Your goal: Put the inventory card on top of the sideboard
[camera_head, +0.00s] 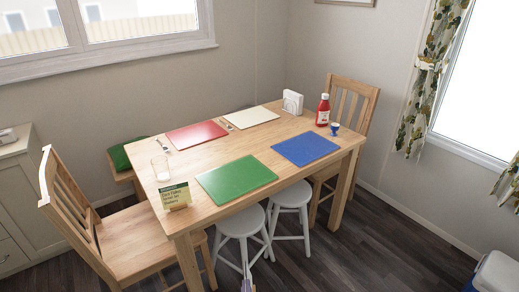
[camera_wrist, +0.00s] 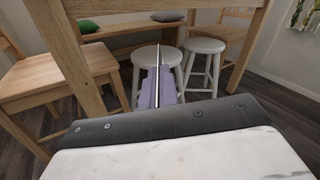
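A small cream card with a dark green heading (camera_head: 175,196), which looks like the inventory card, stands propped up near the left front corner of the wooden table (camera_head: 215,213). The pale cabinet at the left edge, seemingly the sideboard (camera_head: 22,157), has drawers and is cut off by the frame. My gripper (camera_wrist: 166,75) points toward the stools under the table, its narrow purple-grey fingers close together. Whether they are parted or shut is unclear. The gripper's tip just shows at the bottom of the head view, below and apart from the card.
A glass (camera_head: 160,168) stands behind the card. A green mat (camera_head: 236,179), red mat (camera_head: 197,134), blue mat (camera_head: 305,148) and ketchup bottle (camera_head: 323,110) are on the table. A chair (camera_head: 135,240) stands between table and sideboard. A small grey-white item (camera_head: 7,136) is on the sideboard.

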